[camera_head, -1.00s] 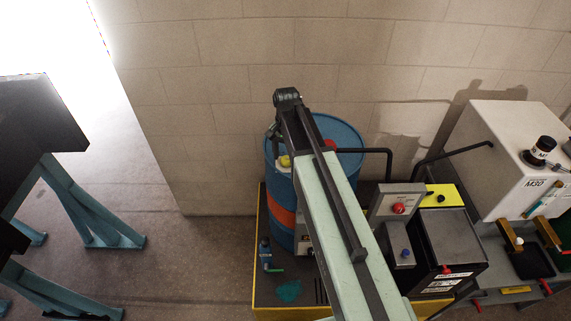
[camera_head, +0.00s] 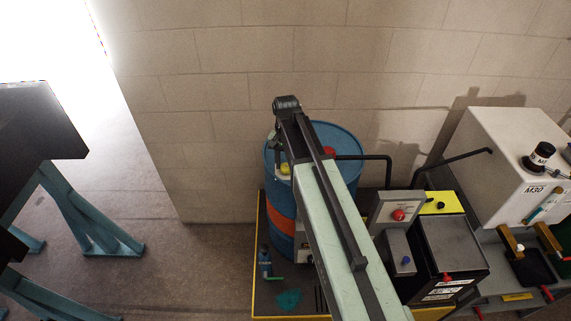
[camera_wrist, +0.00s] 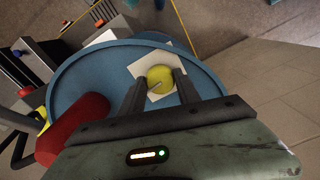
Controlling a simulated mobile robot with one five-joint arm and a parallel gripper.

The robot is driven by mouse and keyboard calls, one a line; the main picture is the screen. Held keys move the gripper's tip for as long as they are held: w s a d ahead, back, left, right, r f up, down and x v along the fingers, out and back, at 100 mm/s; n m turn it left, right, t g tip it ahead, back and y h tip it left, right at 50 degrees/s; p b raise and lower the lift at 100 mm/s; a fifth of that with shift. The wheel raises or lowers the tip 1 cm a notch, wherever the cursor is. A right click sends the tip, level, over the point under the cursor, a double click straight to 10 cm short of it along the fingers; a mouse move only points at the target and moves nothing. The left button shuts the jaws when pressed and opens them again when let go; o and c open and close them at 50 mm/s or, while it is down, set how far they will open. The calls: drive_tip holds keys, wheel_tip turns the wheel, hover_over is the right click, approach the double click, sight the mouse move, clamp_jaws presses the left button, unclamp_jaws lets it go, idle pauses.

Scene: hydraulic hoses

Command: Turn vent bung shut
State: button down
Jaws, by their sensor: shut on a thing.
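The vent bung is a round yellow cap (camera_wrist: 160,79) with a light mark across it, on a white square label (camera_wrist: 144,68) on the top of a blue drum (camera_wrist: 84,72). My gripper (camera_wrist: 160,84) has its two dark fingers on either side of the cap and is shut on it. In the head view the yellow cap (camera_head: 284,169) shows on the left part of the drum top (camera_head: 345,140), below the end of my arm. The fingertips there are partly hidden by my arm.
A red cylindrical fitting (camera_wrist: 72,128) stands on the drum top near my gripper. The drum stands in a yellow-edged tray (camera_head: 258,285) by a block wall (camera_head: 220,90). A control box (camera_head: 397,207) and black pipes (camera_head: 388,170) are to the right.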

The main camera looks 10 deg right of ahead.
drive_tip(key=n, duration=1.2)
drive_tip(key=shift+d, duration=0.1)
drive_tip(key=shift+n, duration=2.2)
drive_tip(key=c, duration=0.9)
unclamp_jaws()
drive_tip(key=shift+o, duration=0.2)
drive_tip(key=shift+r, duration=0.15)
